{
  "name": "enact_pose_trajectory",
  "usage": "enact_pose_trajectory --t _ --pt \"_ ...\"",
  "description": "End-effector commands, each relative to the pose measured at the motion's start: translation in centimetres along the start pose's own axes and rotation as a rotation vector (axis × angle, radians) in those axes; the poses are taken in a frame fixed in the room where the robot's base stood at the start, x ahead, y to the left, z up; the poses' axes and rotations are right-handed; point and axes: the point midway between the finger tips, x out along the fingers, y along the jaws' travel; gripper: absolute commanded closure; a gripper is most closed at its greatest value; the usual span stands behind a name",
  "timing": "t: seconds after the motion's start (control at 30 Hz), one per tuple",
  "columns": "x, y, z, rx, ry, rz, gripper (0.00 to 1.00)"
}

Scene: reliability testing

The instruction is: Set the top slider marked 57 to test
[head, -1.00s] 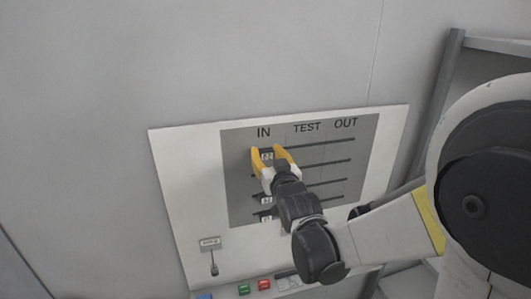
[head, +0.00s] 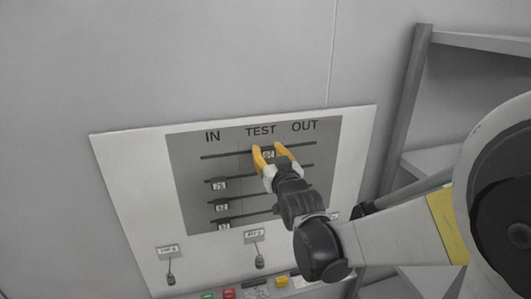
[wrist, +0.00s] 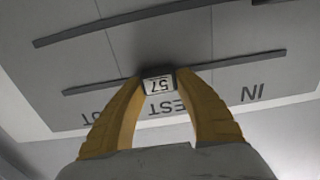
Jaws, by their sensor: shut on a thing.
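The top slider marked 57 (head: 268,154) is a small block with a white label on the top track of the grey panel (head: 185,165). It sits below the word TEST, between the IN and OUT columns. In the wrist view the slider (wrist: 158,84) appears upside down, about midway between two faint column lines. My gripper (head: 266,151) has yellow fingers on either side of the slider and is shut on it. The fingertips also show in the wrist view (wrist: 158,78), with TEST partly behind them.
Lower sliders, including one marked 75 (head: 219,185), stay at the IN side of their tracks. Small switches (head: 260,260) and coloured buttons (head: 229,294) sit below the grey panel. A grey shelf rack (head: 400,110) stands to the right.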

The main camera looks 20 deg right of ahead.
Motion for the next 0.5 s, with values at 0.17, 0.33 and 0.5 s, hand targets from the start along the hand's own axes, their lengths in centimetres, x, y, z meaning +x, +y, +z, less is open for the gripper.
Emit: enact_pose_trajectory --t 0.17,0.33,0.5 --pt "0.06 -0.04 -0.09 0.001 0.001 -0.001 1.0" --pt "0.06 -0.03 -0.08 0.0 0.001 -0.001 0.39" --pt "0.04 -0.03 -0.05 0.001 0.0 -0.001 0.39"
